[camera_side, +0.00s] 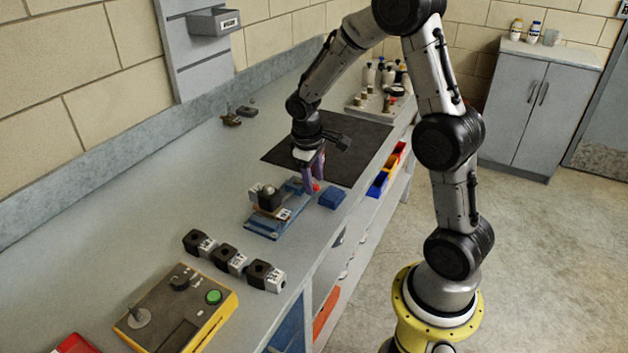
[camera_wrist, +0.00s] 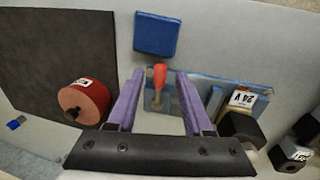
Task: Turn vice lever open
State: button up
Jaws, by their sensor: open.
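The vice lever has a red handle (camera_wrist: 159,75) that stands between my two purple fingertips in the wrist view. A bit of the red handle (camera_side: 317,188) also shows at the fingertips in the side view. The blue vice (camera_side: 262,232) sits on the bench and holds a dark part with a white label (camera_side: 284,214); a "24 V" label (camera_wrist: 242,99) shows in the wrist view. My gripper (camera_side: 312,185) points down at the lever end of the vice. It is open, with a gap on both sides of the handle (camera_wrist: 159,76). I cannot tell whether either finger touches it.
A blue block (camera_side: 332,197) lies close by the lever. A red cylinder (camera_wrist: 84,101) is left of my fingers in the wrist view. Several black-and-white blocks (camera_side: 230,260) and a yellow control box (camera_side: 175,310) stand nearer. A dark mat (camera_side: 345,150) lies behind.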

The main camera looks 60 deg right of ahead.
jog(key=shift+f, duration=0.3)
grip_shut()
